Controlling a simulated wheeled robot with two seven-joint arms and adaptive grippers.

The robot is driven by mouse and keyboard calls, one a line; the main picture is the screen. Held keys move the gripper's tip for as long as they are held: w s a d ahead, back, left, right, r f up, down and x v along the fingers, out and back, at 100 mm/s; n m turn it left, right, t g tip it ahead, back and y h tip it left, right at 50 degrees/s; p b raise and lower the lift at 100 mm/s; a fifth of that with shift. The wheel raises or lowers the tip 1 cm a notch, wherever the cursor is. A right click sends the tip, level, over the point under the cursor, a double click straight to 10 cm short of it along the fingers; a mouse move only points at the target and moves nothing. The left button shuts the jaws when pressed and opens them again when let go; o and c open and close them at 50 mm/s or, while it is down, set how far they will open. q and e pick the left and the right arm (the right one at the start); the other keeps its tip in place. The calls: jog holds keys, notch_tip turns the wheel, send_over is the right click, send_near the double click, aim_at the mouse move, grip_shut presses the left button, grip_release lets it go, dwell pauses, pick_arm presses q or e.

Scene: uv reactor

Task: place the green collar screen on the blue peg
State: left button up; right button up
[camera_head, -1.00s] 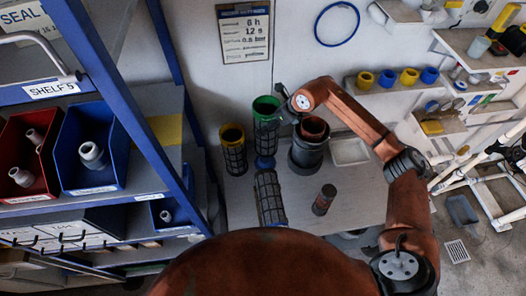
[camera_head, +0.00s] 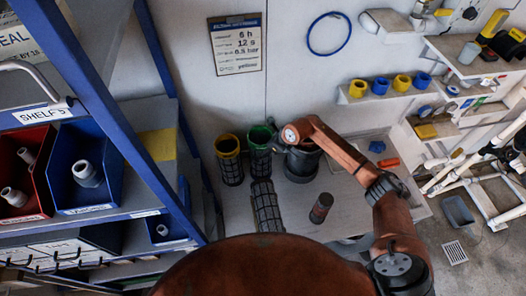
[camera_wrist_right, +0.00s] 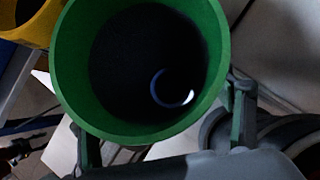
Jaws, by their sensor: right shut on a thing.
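The green collar screen (camera_head: 260,155), a dark mesh tube with a green rim, stands upright on the bench in the head view. In the right wrist view its green collar (camera_wrist_right: 70,108) fills the middle, and I look down into its dark bore. A small blue-white ring shows deep inside. My right gripper (camera_wrist_right: 165,135) is shut on the collar, with one finger on each side. The blue peg is not plainly visible in the head view; the screen's lower end hides that spot, so I cannot tell how fully it is seated. My left gripper is out of view.
A yellow-collared screen (camera_head: 229,158) stands close at left. A dark mesh screen (camera_head: 267,207) lies in front. A dark pot (camera_head: 303,165) stands at right, partly behind my arm. A short dark cylinder (camera_head: 321,208) stands nearer. Blue shelving (camera_head: 140,130) borders the left.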

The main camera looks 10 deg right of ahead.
jog(key=shift+f, duration=0.7)
jog(key=shift+f, duration=0.1)
jog(key=o, duration=0.9)
jog(key=shift+f, duration=0.15)
jog(key=o, duration=0.5)
jog(key=b+v, duration=0.2)
jog(key=v, duration=1)
jog(key=shift+r, duration=0.3)
